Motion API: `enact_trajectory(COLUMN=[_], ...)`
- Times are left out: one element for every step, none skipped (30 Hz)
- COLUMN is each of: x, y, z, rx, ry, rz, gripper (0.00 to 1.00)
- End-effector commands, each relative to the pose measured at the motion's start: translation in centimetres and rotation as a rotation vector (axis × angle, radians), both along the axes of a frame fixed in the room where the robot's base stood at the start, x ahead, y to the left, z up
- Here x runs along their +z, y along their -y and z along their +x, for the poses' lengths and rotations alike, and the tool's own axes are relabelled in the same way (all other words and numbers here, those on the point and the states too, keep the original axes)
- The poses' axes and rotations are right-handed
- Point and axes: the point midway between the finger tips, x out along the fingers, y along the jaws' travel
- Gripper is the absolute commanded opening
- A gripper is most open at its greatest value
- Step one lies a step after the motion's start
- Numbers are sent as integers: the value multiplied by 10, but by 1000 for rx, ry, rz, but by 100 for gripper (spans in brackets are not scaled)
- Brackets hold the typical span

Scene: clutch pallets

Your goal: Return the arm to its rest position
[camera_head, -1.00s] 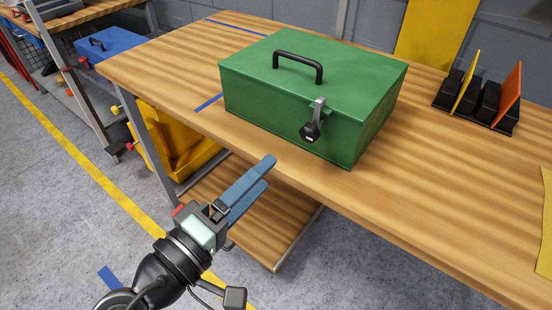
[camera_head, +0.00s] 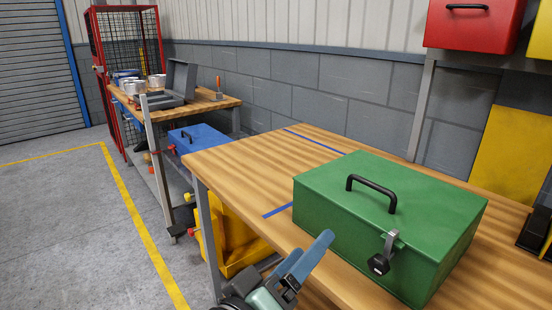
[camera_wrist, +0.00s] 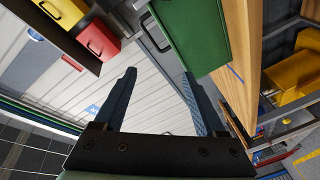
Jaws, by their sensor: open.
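My gripper (camera_head: 303,262) is at the bottom of the head view, in front of the near edge of the wooden workbench (camera_head: 240,165). Its two blue fingers point up and to the right, and nothing is between them. In the wrist view my gripper (camera_wrist: 157,95) shows its fingers spread apart and empty. A green metal box (camera_head: 355,225) with a black handle and a front latch stands closed on the bench, right of and behind my fingers. The green box (camera_wrist: 190,30) also shows at the top of the wrist view, beyond the fingertips. Most of my arm is out of view.
A second bench (camera_head: 212,102) at the back left holds a grey open case (camera_head: 180,82) and several cans. A blue box (camera_head: 197,138) sits on a lower shelf and a yellow bin (camera_head: 235,235) under the near bench. Red box (camera_head: 472,25) is up right. Floor at left is clear.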

Motion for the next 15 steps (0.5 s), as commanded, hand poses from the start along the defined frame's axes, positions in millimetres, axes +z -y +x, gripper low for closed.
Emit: enact_trajectory(x=[32,50,75,94,114,141,162,182,208,226,243,264,279,293,311], y=[-2,-5,-10,-12,-16,-20,-23,-26,-29,-31,-33,-35,-37,-38,-39], z=[8,12,15,15,13,9,4,-3,-14,-24,-34,-49,-61,-73,-92], rx=[78,128,197,249,303,375,430,484,555,607,659,726,777,827,893], ry=[110,171,254,319,383,470,535,599,682,740,797,869,920,970,1036], rz=[83,132,192,236,278,330,366,401,442,470,495,526,546,566,588], gripper=[73,73,73,73,73,73,73,73,73,73,73,73,73,73,73])
